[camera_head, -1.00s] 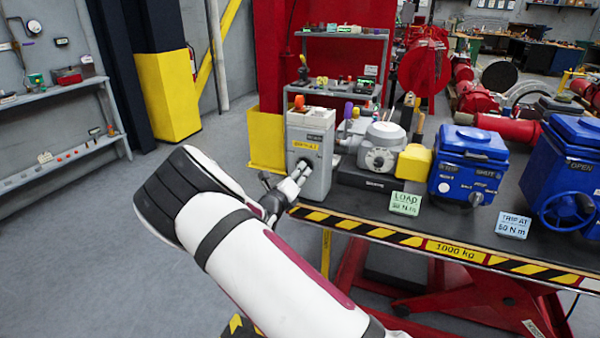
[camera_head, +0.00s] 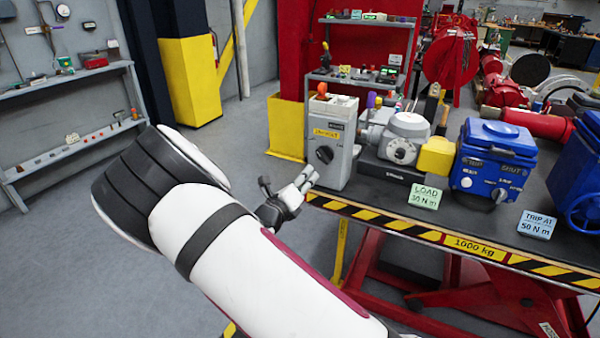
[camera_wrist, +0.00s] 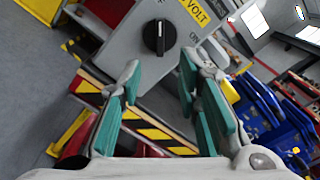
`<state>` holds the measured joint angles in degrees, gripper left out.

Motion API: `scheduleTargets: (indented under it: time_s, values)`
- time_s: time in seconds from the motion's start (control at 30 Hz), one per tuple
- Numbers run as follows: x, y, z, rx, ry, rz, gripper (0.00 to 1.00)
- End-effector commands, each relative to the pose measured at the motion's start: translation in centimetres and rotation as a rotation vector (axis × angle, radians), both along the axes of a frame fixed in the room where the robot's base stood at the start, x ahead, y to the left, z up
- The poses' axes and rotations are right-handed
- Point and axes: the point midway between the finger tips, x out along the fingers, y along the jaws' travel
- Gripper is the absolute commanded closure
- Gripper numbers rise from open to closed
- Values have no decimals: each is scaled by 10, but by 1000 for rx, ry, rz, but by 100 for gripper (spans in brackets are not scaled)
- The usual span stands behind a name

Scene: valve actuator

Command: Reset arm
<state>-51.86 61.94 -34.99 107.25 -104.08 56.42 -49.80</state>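My gripper (camera_head: 287,198) is near the left front corner of the lift table, beside the grey control box. In the wrist view my gripper (camera_wrist: 160,105) is open, its two teal-padded fingers apart with nothing between them. The grey box (camera_head: 335,165) stands upright on the table with a black rotary knob (camera_head: 325,154) on its front. In the wrist view the knob (camera_wrist: 158,37) lies beyond the fingertips, apart from them. My arm crosses the lower left of the head view.
The table edge (camera_head: 475,247) has a yellow and black stripe. A grey gauge unit (camera_head: 402,145), a yellow block (camera_head: 436,157), a blue actuator (camera_head: 490,165) and signs (camera_head: 425,197) stand to the right. A wall shelf (camera_head: 70,135) is at left. Floor between is clear.

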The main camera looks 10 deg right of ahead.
Motion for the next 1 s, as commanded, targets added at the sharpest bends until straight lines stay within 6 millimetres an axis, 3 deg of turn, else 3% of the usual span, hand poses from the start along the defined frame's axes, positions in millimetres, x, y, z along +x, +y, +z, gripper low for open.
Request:
scheduleTargets:
  time_s: [0.13,0.27,0.4,0.6,0.8,1.0]
  values:
    - [-9,-22,14,95,-39,-78,69]
    - [-33,-63,38,291,-124,-237,69]
    - [-72,-106,61,541,-246,-445,69]
    - [-135,-147,86,869,-431,-730,69]
    - [-199,-165,106,1173,-628,-999,69]
    - [-261,-164,126,1454,-831,-1253,69]
